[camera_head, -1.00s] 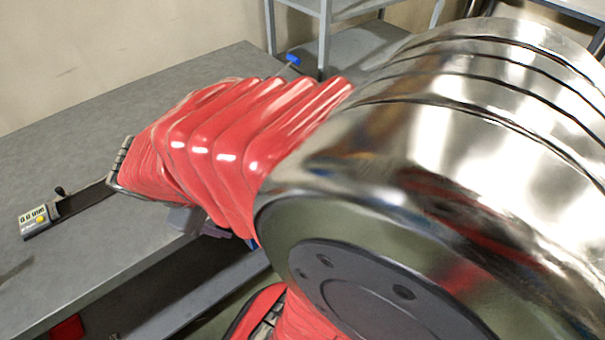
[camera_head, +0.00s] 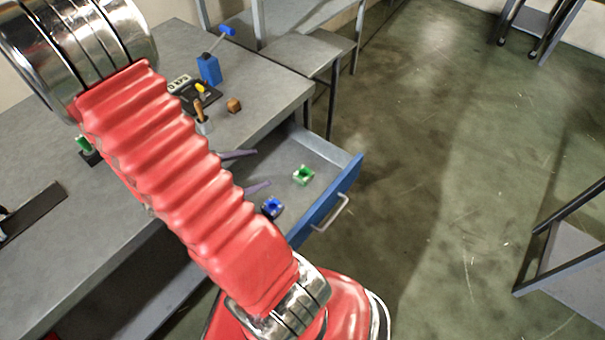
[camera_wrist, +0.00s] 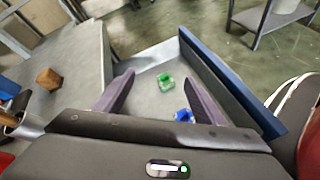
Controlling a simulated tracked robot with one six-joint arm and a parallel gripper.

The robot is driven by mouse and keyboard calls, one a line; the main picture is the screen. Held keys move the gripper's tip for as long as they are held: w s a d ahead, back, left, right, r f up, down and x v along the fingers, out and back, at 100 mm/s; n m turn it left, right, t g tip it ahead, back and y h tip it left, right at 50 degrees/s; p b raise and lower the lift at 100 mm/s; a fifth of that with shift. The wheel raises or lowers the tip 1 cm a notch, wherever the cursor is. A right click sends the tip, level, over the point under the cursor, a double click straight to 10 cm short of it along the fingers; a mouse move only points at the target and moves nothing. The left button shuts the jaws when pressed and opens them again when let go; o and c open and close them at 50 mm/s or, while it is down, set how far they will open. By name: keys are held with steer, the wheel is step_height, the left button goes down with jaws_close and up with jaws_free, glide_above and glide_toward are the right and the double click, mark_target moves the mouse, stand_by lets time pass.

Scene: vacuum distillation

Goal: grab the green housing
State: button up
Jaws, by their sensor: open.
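The green housing (camera_head: 303,175) lies in the open drawer, towards its far side in the head view. It also shows in the wrist view (camera_wrist: 166,83), between the two purple fingers. My gripper (camera_head: 263,168) is open and empty, with its fingers reaching over the drawer to the left of the housing in the head view. In the wrist view my gripper (camera_wrist: 159,76) has its fingers wide apart, and nothing touches them. My red arm hides part of the gripper and bench in the head view.
A blue housing (camera_head: 272,207) lies in the same drawer, near the blue drawer front (camera_head: 330,203). The bench (camera_head: 185,45) holds a brown block (camera_head: 234,105), a blue stand (camera_head: 209,69) and another green part (camera_head: 84,144).

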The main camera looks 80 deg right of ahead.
steer(key=s+d+f+n+h, duration=0.1)
steer(key=s+d+f+n, duration=0.1)
steer(key=d+f+n, duration=0.3)
steer(key=n+t+h, duration=0.1)
steer(key=n+t, duration=0.1)
glide_toward(305, 174)
steer(key=v, duration=0.2)
steer(key=shift+w+a, duration=0.2)
steer(key=shift+a, duration=0.15)
steer(key=shift+d, duration=0.1)
steer(key=shift+x, duration=3.2)
steer(key=shift+s+d, duration=0.1)
steer(key=shift+x, duration=2.6)
